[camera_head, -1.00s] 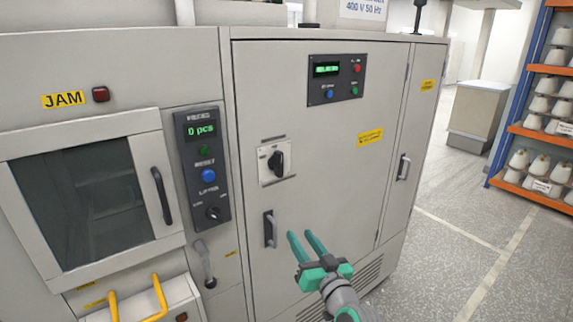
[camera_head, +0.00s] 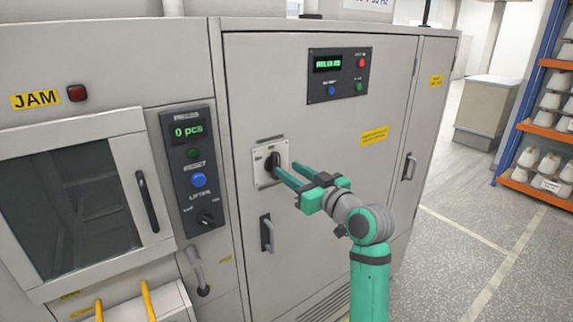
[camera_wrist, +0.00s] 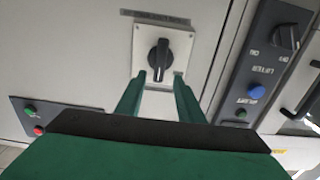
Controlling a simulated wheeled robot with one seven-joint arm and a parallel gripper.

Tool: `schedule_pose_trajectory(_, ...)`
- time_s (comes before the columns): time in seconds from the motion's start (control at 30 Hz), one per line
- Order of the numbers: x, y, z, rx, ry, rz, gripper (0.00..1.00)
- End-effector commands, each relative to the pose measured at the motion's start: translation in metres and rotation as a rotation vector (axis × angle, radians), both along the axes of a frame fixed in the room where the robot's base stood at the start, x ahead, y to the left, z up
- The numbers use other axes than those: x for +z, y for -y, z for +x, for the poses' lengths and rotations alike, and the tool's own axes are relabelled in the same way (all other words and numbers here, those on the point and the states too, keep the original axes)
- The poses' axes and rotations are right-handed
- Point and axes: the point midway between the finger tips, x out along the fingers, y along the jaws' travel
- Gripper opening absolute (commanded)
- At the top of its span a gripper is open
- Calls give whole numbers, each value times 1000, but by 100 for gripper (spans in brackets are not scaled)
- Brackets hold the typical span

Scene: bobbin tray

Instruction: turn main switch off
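The main switch (camera_head: 272,165) is a black rotary knob on a pale square plate on the grey cabinet door. It also shows in the wrist view (camera_wrist: 159,58), with its handle roughly in line with the approach of the fingers. My gripper (camera_head: 288,172) is a green two-finger gripper in front of the switch, at its lower right in the head view. In the wrist view the fingers (camera_wrist: 158,80) are apart, one on each side below the knob, with nothing between them. Whether a fingertip touches the plate I cannot tell.
A door handle (camera_head: 266,233) is below the switch. A control panel (camera_head: 338,76) with a green display is above right. Another panel (camera_head: 193,170) with buttons and a smaller knob is to the left. Open floor (camera_head: 450,260) lies right of the cabinet.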

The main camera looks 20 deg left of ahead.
Motion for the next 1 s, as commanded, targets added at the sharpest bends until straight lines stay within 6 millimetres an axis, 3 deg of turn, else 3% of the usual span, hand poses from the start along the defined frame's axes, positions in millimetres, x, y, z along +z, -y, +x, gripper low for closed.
schedule_pose_trajectory(0.1, 0, -15, 13, -1, -1, -1, 34)
schedule_pose_trajectory(0.33, 0, -28, 34, -15, -1, 1, 34)
schedule_pose_trajectory(0.77, 0, -35, 39, -16, 0, 1, 34)
schedule_pose_trajectory(0.9, 0, -35, 39, -15, 0, 1, 3)
schedule_pose_trajectory(1.0, 0, -36, 39, -15, 0, 1, 0)
